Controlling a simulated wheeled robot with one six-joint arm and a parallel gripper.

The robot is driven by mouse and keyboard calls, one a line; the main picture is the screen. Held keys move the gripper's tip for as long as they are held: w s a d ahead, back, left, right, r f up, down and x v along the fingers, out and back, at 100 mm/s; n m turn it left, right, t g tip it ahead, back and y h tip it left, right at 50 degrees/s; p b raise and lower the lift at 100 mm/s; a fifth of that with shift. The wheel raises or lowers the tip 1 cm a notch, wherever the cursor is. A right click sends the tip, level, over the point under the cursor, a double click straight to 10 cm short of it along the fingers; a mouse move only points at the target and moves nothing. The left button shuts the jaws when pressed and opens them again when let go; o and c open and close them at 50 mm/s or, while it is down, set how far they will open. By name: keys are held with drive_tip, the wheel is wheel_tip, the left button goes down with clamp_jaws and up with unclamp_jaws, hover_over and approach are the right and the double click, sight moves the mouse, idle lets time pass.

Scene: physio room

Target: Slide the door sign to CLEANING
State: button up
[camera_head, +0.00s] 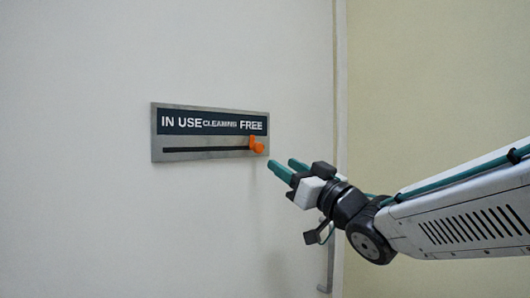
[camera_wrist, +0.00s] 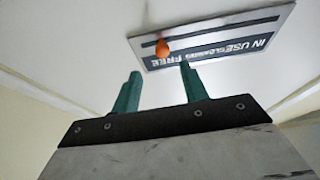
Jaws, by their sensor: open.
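The door sign (camera_head: 156,130) is a grey metal plate on the white door. Its dark band reads IN USE, CLEANING and FREE from left to right, with a dark slot below. The orange slider knob (camera_head: 257,147) stands at the right end of the slot, under FREE. My gripper (camera_head: 283,170) is open and empty, with green fingers pointing at the knob from the lower right, apart from it. In the wrist view the sign (camera_wrist: 283,14) appears upside down, and the orange knob (camera_wrist: 162,47) shows beyond and between the green finger tips (camera_wrist: 160,68).
The white door (camera_head: 80,220) is clear around the sign. A door handle (camera_head: 326,270) is partly hidden below my gripper. The door frame edge (camera_head: 341,80) and a beige wall (camera_head: 440,80) lie to the right.

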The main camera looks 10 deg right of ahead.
sight(260, 148)
drive_tip(key=x, duration=0.8)
drive_tip(key=shift+s+a+r, duration=0.1)
drive_tip(key=shift+s+a, duration=0.05)
drive_tip(key=shift+s, duration=0.05)
clamp_jaws()
